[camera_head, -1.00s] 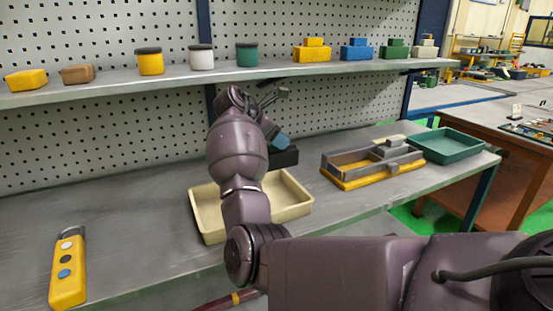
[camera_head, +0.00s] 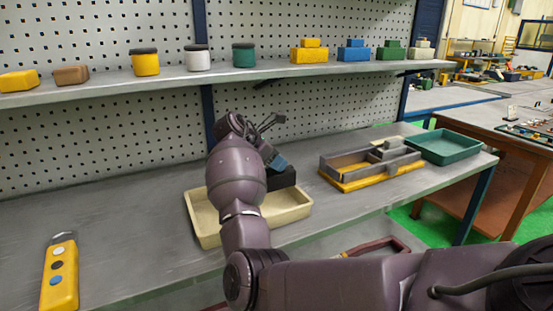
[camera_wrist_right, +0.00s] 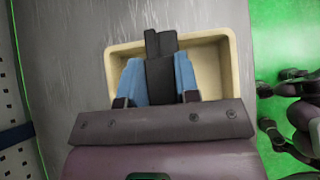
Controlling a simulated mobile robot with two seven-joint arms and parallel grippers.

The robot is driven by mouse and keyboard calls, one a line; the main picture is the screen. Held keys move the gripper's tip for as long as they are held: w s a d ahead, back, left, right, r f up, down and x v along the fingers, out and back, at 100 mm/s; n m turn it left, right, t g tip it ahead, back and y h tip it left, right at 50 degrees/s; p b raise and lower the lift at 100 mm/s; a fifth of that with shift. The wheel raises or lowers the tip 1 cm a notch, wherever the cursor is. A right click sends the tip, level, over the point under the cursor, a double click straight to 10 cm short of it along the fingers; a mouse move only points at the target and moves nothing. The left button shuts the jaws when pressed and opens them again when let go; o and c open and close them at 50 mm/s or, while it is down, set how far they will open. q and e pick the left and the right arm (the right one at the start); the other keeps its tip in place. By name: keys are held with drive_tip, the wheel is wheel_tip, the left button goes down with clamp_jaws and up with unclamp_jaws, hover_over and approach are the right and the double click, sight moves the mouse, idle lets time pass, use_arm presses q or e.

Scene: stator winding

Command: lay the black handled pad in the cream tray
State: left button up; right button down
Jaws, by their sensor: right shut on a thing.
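The cream tray (camera_head: 290,223) lies on the grey bench, partly hidden behind my right arm. It also shows in the wrist view (camera_wrist_right: 213,65). My right gripper (camera_head: 277,162) has blue fingers and points down over the tray's back part. In the wrist view, its fingers (camera_wrist_right: 160,80) are shut on the black handled pad (camera_wrist_right: 160,45). The pad (camera_head: 284,179) overlaps the tray's back rim in the head view. I cannot tell whether it touches the tray. My left gripper is not in view.
A grey and yellow fixture (camera_head: 370,170) stands right of the tray, with a green tray (camera_head: 443,147) beyond it. A yellow handheld box (camera_head: 61,275) lies at front left. The shelf (camera_head: 220,77) above holds jars and blocks.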

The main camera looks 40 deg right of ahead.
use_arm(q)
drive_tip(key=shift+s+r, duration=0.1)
use_arm(e)
drive_tip(key=shift+f, duration=0.15)
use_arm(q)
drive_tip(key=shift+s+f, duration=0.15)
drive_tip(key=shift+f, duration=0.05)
use_arm(e)
drive_tip(key=c, duration=0.8)
unclamp_jaws()
drive_tip(key=shift+f, duration=0.1)
drive_tip(key=shift+c, duration=0.2)
